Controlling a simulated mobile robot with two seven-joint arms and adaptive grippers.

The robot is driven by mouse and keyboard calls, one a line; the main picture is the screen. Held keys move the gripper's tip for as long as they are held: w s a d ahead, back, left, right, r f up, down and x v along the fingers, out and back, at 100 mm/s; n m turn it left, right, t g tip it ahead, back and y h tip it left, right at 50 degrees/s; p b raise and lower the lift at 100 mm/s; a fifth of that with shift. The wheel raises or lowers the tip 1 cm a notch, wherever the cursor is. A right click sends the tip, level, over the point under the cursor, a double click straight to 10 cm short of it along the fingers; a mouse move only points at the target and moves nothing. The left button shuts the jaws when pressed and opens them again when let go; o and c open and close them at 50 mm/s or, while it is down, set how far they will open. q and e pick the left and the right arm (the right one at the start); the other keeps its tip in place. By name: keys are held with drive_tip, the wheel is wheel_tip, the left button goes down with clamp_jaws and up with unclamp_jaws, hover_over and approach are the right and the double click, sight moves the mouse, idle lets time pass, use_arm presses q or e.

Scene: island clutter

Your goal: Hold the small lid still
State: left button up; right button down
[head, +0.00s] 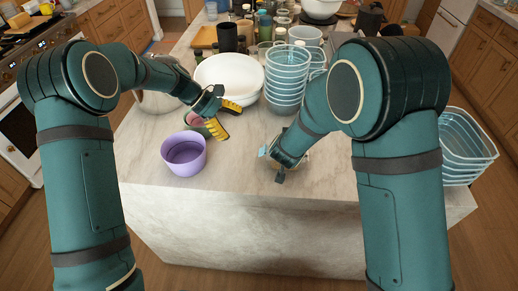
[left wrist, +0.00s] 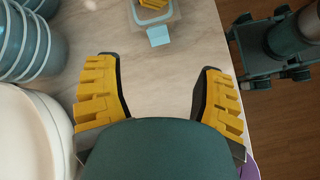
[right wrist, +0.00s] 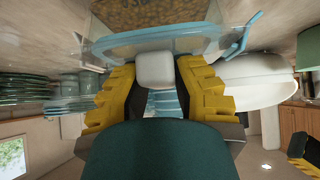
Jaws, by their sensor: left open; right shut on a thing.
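The small lid is clear with a light blue rim (right wrist: 150,42) and side tabs. It lies near the counter's front edge, mostly hidden under my right gripper in the head view, where a blue tab (head: 263,152) shows. My right gripper (right wrist: 155,70) is shut on a pale block-like part at the lid, between its yellow fingers. In the left wrist view the lid's tab (left wrist: 158,36) shows at the top, with a yellow fingertip above it. My left gripper (head: 231,123) is open and empty above the counter, left of the lid; its spread fingers also show in the left wrist view (left wrist: 160,64).
A purple bowl (head: 184,157) stands front left, below my left gripper. White bowls (head: 228,76) and a stack of blue-rimmed clear containers (head: 286,78) stand behind. Another blue container stack (head: 468,150) is at the right. The marble counter (head: 235,172) is bare between the purple bowl and lid.

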sight(262, 151)
use_arm(q)
drive_tip(key=d+f+n, duration=0.1)
drive_tip(key=d+f, duration=0.1)
drive_tip(key=f, duration=0.1)
drive_tip(key=d+f+n, duration=0.2)
drive_tip(key=d+f, duration=0.1)
drive_tip(key=f, duration=0.1)
drive_tip(key=d+f+n, duration=0.2)
drive_tip(key=d+f, duration=0.1)
drive_tip(key=shift+d+f, duration=0.2)
drive_tip(key=shift+d, duration=0.05)
clamp_jaws()
idle(0.4)
